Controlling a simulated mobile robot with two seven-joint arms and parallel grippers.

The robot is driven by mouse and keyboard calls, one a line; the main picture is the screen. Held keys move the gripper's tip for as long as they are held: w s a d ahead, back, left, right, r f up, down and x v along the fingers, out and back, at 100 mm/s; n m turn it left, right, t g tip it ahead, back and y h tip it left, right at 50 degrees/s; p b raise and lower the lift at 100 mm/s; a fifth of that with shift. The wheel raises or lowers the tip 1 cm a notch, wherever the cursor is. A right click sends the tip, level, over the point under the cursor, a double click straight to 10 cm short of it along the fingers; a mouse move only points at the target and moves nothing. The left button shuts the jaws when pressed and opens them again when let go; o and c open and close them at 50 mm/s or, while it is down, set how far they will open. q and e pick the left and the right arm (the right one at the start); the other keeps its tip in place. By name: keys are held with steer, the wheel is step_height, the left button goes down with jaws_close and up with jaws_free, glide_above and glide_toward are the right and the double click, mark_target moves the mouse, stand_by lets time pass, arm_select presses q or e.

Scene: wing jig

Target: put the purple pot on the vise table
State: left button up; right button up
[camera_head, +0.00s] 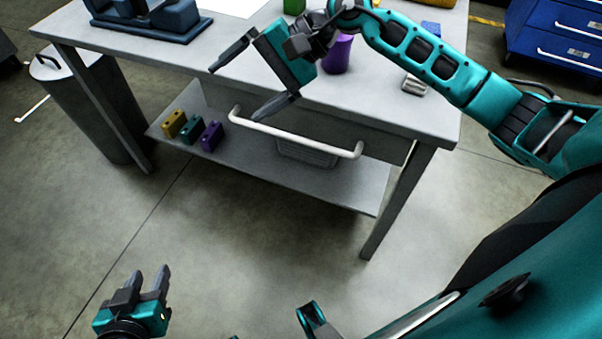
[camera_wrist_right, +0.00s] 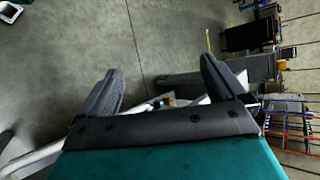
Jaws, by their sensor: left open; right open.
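A purple pot (camera_head: 338,56) stands on the grey table (camera_head: 400,112) in the head view, partly hidden behind my right gripper and arm. A blue vise-like device (camera_head: 165,22) sits on the same table at the back left. My right gripper (camera_head: 238,92) is open and empty above the table's front edge, to the left of the pot. In the right wrist view, its two fingers (camera_wrist_right: 160,72) stand apart with floor beyond and no pot between them. My left gripper (camera_head: 146,276) is open and empty, low over the floor at the lower left.
A lower shelf (camera_head: 300,178) holds yellow, teal and purple blocks (camera_head: 190,128). A white rail (camera_head: 295,138) runs along the table's front. A grey bin (camera_head: 85,105) stands left, a blue drawer cabinet (camera_head: 560,45) at back right. The floor in front is clear.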

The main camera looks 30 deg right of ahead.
steer(key=s+a+r+m+t+y, duration=0.3)
steer(key=a+m+t+y, duration=0.35)
steer(key=m, duration=1.15)
steer(key=d+f+m+t+h, duration=0.3)
steer(key=f+m+t+h, duration=0.15)
steer(key=m, duration=0.85)
steer(key=d+f+m+t+h, duration=0.3)
steer(key=f+m+t+h, duration=0.15)
steer(key=m, duration=0.95)
arm_select(q)
steer(key=shift+a, duration=0.1)
arm_select(e)
steer(key=s+d+f+m+g+h, duration=0.2)
steer(key=s+f+m+g+h, duration=0.3)
steer(key=s+f+m, duration=0.6)
step_height(320, 180, down, 4)
steer(key=m+g, duration=0.2)
steer(key=m, duration=0.3)
steer(key=shift+s+d, duration=0.25)
steer(key=shift+d, duration=0.1)
